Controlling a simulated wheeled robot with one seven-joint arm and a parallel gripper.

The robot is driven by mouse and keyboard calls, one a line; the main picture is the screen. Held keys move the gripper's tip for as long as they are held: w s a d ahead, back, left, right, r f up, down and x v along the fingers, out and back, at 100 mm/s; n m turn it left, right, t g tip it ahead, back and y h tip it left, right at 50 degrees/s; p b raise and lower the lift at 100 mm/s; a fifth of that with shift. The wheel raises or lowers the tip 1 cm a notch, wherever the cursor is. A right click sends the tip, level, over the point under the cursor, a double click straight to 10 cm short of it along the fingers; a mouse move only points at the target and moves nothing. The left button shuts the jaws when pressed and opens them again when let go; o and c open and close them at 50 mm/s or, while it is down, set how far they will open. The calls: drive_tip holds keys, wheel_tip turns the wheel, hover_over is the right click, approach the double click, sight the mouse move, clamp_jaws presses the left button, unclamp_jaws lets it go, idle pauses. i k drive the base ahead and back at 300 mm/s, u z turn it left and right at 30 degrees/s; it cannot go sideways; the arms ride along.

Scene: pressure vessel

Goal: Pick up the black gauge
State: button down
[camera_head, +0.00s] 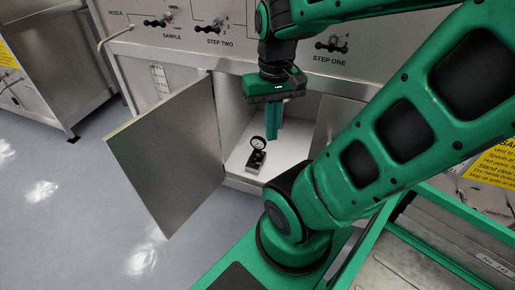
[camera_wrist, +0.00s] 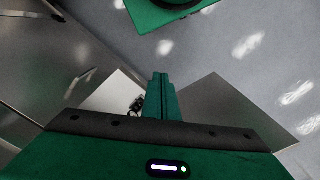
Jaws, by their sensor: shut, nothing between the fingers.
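The black gauge (camera_head: 257,145) has a round white dial on a small dark base. It stands on the white floor of the open cabinet compartment (camera_head: 236,160). My gripper (camera_head: 273,139) points down in front of the compartment, shut and empty, with its fingers above and slightly right of the gauge in the head view. The fingers look apart from the gauge. In the wrist view the shut fingers (camera_wrist: 160,76) stick out in the middle. The gauge (camera_wrist: 137,103) shows just left of them there, partly hidden by the fingers.
The open metal cabinet door (camera_head: 168,155) swings out to the left of the compartment. A panel with labelled valve knobs (camera_head: 332,45) is above. My forearm crosses the right side. Grey floor (camera_head: 60,200) is free at the left.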

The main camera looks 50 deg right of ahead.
sight(259, 143)
drive_tip(key=z, duration=2.95)
drive_tip(key=k, duration=0.5)
drive_tip(key=u, duration=0.85)
drive_tip(key=i, duration=1)
drive_tip(key=u, duration=0.1)
